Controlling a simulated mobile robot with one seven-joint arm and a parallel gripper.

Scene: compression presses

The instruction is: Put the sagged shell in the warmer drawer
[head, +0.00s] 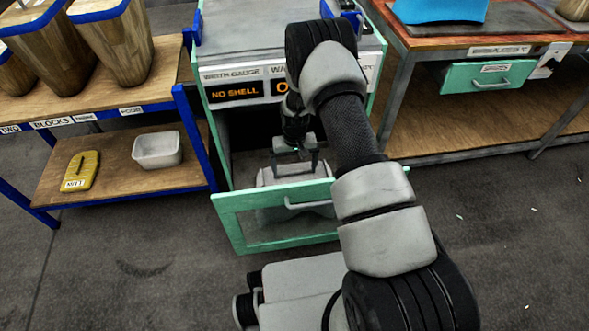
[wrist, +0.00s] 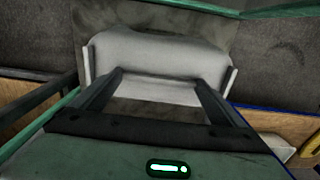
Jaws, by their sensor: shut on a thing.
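The warmer drawer (head: 232,222) is pulled out below the grey cabinet; its green front faces me. The light grey shell (head: 268,176) is in the drawer opening, behind the front's top rail, and partly hidden by my gripper and the rail. My gripper (head: 298,172) reaches down from above and is shut on the shell. In the wrist view the shell (wrist: 160,48) spans between and beyond the two fingers (wrist: 160,82), with a raised flange at each end. Whether the shell rests on the drawer floor, I cannot tell.
A display (head: 234,92) on the cabinet, under a width gauge label, reads NO SHELL. A shelf unit (head: 110,160) at left holds a white tub (head: 158,150) and a yellow mitt (head: 80,171). A workbench with another green drawer (head: 490,78) stands at right.

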